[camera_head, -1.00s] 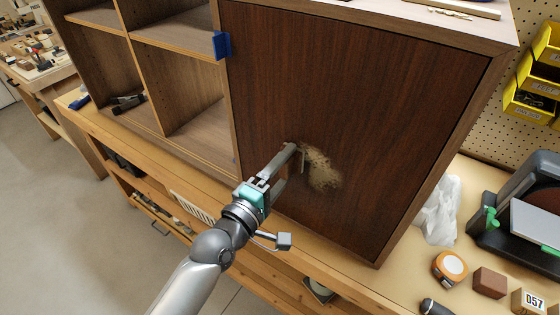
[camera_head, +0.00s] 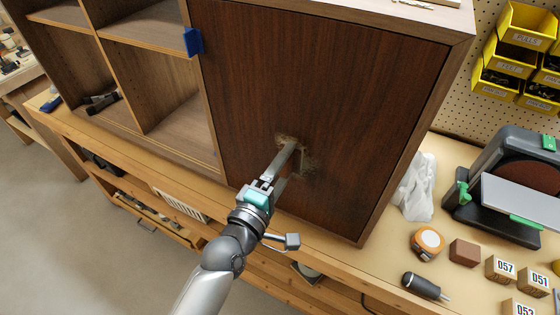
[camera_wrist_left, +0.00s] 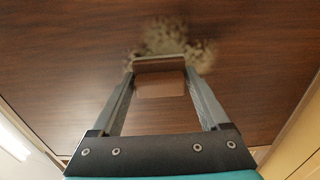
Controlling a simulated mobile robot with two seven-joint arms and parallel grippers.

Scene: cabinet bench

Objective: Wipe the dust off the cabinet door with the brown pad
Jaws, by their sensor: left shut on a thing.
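The dark brown cabinet door (camera_head: 320,80) is shut and faces me. A pale tan dust patch (camera_head: 312,163) lies low on it, partly hidden behind my fingers. My left gripper (camera_head: 296,153) is at the door, over the dust. In the left wrist view, my left gripper (camera_wrist_left: 160,68) is shut on the brown pad (camera_wrist_left: 160,84), which sits between its fingertips close to the door. Dust (camera_wrist_left: 165,35) shows beyond the pad and to its right. Whether the pad touches the door is hard to tell. My right gripper is out of view.
Open shelves (camera_head: 160,80) with a blue clip (camera_head: 193,41) stand left of the door. On the bench to the right are a plastic bag (camera_head: 417,187), a tape measure (camera_head: 427,243), a brown block (camera_head: 464,252), a screwdriver (camera_head: 424,286), numbered blocks (camera_head: 501,269) and a sander (camera_head: 510,190).

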